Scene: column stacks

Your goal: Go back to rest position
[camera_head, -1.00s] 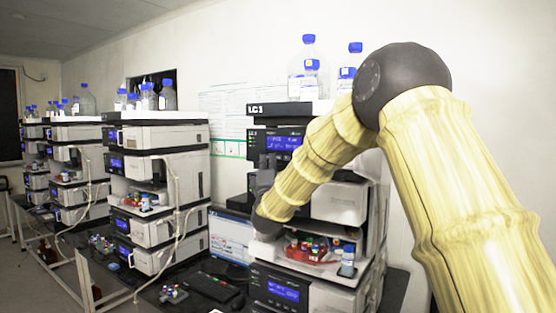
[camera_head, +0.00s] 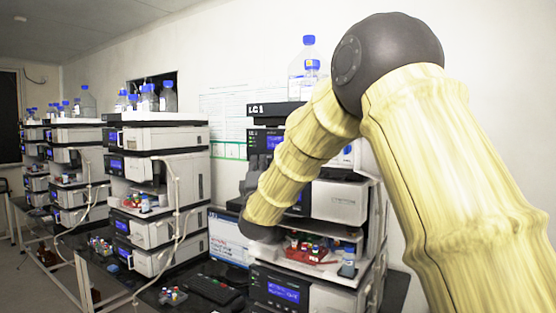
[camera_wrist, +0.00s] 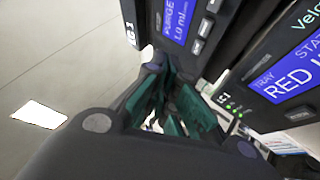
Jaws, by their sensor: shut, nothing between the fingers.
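My gripper (camera_wrist: 168,92) shows in the wrist view with its dark fingers and green inner pads close together and nothing held between them. It is close to the dark front panels of an instrument with blue displays (camera_wrist: 290,82). In the head view my bamboo-textured arm crosses in front of the near instrument stack (camera_head: 318,292).
A shelf in the near stack holds a red tray (camera_head: 308,256) with small vials. Bottles with blue caps (camera_head: 307,62) stand on top. More stacks (camera_head: 165,190) line the bench to the left. A keyboard (camera_head: 212,290) lies on the bench. Floor is open at far left.

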